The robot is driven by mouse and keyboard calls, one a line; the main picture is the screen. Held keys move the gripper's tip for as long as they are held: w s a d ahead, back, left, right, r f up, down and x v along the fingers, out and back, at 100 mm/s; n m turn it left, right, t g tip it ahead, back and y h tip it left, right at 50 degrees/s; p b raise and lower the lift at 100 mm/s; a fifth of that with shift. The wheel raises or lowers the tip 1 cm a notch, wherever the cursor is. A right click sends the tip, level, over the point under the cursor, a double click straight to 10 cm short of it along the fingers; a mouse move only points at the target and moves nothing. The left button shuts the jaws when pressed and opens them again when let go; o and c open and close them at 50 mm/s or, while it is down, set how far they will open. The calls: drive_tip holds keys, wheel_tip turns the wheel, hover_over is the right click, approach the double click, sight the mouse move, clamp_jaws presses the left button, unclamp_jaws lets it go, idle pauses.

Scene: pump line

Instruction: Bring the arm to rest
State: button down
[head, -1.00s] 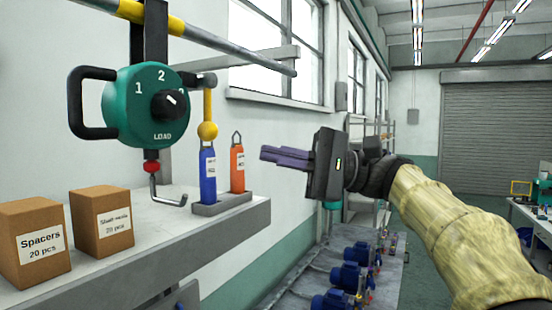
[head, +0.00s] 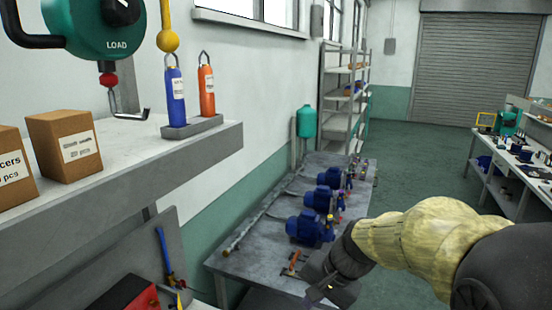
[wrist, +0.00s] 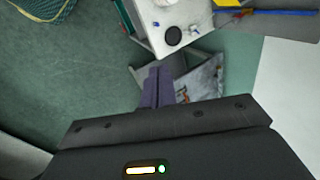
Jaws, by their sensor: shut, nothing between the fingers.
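My gripper (head: 322,292) is low in the head view, in front of the near end of the pump bench, with my sleeved arm reaching in from the right. In the wrist view my gripper's purple fingers (wrist: 158,88) are together with nothing between them. They point down over the floor and the edge of a table. The fingertips are hard to make out in the head view.
A grey bench (head: 258,258) carries several blue pumps (head: 310,228). On the left, a shelf (head: 190,160) holds boxes, a blue weight (head: 175,97) and an orange weight (head: 206,90). A green load balancer (head: 95,25) hangs above. Open green floor (head: 420,165) lies to the right.

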drive_tip(key=s+d+f+n+h, duration=0.4)
drive_tip(key=s+d+f+n, duration=0.2)
drive_tip(key=s+d+f, duration=0.2)
drive_tip(key=shift+s+f+h, duration=0.3)
drive_tip(key=shift+s+f, duration=0.5)
drive_tip(key=shift+s, duration=0.15)
idle(0.5)
drive_tip(key=shift+a, duration=0.1)
idle(0.6)
